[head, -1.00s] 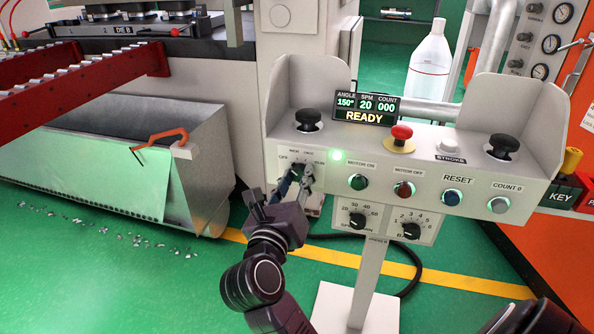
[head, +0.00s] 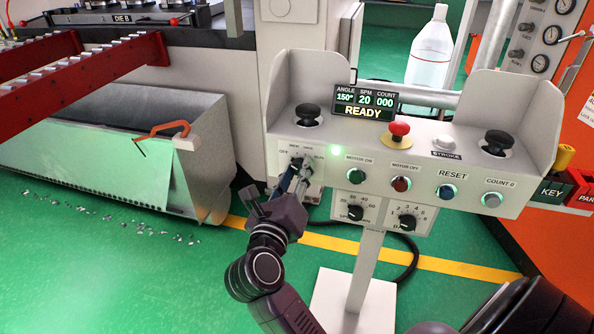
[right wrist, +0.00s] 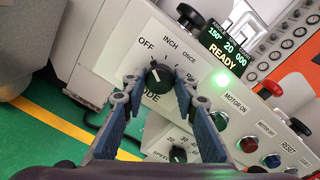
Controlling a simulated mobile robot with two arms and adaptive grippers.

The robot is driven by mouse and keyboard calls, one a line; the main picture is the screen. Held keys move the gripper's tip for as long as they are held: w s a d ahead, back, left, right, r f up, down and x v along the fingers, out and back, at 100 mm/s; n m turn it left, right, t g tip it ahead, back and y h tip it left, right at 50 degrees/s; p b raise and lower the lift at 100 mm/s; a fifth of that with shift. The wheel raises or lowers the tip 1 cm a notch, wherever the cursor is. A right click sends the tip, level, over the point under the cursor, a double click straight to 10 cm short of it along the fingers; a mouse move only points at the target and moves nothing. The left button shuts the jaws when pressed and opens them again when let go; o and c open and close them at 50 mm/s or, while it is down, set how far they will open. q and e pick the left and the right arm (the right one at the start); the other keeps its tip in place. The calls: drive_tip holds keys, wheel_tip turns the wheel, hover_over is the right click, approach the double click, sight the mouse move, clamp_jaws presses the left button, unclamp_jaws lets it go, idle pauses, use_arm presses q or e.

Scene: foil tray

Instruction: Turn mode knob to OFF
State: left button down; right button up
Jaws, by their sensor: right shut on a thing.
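The mode knob (head: 297,163) is a small black dial at the left of the grey control panel (head: 330,200), ringed by OFF, INCH, ONCE and RUN labels. In the right wrist view the knob (right wrist: 158,76) sits between my fingertips, with OFF at its upper left. A pale pointer mark shows on it, but I cannot tell exactly which label it faces. My right gripper (head: 294,180) reaches up from below and is shut on the knob; it also shows in the right wrist view (right wrist: 155,88). The fingers hide part of the labels. My left gripper is not in view.
Right of the knob are a lit green lamp (head: 337,152), the MOTOR ON button (head: 356,175) and the MOTOR OFF button (head: 401,183). The speed dial (head: 355,212) sits below. A red mushroom button (head: 399,130) and black palm buttons rise from the top.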

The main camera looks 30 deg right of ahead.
drive_tip(key=o, duration=1.2)
drive_tip(key=shift+c, duration=0.2)
